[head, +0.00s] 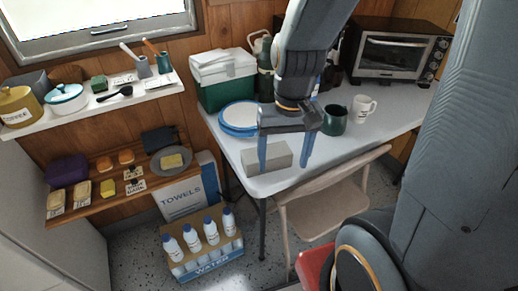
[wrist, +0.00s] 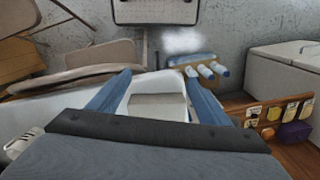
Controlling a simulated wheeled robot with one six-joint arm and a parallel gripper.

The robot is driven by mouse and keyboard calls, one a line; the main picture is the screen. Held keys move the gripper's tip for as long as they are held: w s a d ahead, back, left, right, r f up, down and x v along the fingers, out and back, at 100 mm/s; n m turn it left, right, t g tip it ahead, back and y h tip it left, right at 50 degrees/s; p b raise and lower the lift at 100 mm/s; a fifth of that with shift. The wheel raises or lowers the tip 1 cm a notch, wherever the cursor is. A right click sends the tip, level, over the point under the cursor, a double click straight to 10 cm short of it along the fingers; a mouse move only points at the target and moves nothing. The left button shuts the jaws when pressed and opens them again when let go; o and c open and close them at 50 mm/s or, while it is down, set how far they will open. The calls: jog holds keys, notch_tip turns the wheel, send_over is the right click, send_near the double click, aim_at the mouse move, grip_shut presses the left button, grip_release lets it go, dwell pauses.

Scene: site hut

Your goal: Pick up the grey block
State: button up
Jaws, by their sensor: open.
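The grey block (head: 279,159) lies on the white table (head: 226,135) near its front left corner. In the wrist view the grey block (wrist: 157,104) shows between my two blue fingers, with a gap on each side. My gripper (head: 284,166) is open and empty, pointing down at the block. In the head view its left finger crosses in front of the block and its right finger is just right of it. My gripper also shows in the wrist view (wrist: 157,82). I cannot tell how far the fingertips are above the table.
Blue-rimmed plates (head: 239,119) and a green cooler (head: 224,80) stand behind the block. A dark green mug (head: 334,121), a white mug (head: 362,109) and a toaster oven (head: 393,55) are to the right. A folding chair (head: 325,204) stands at the table's front.

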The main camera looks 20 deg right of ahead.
jog(key=shift+o, duration=0.3)
jog(key=w+d+m+y+p, duration=0.1)
jog(key=w+m+y+p, duration=0.1)
jog(key=w+m+p, duration=0.3)
jog(key=w+m, duration=0.2)
jog(key=m, duration=0.2)
jog(key=shift+w+f+g, duration=0.2)
jog(key=shift+f+g, duration=0.1)
jog(key=shift+f, duration=0.05)
jog(key=m+y+p, duration=0.2)
jog(key=m+p, duration=0.1)
jog(key=m, duration=0.4)
send_over(269, 151)
jog(key=d, duration=0.2)
notch_tip(269, 151, down, 3)
jog(key=shift+s+f, duration=0.15)
jog(key=shift+f, duration=0.25)
jog(key=shift+p+x, duration=1.25)
jog(key=shift+x, duration=2.4)
jog(key=shift+w, duration=0.3)
grip_shut()
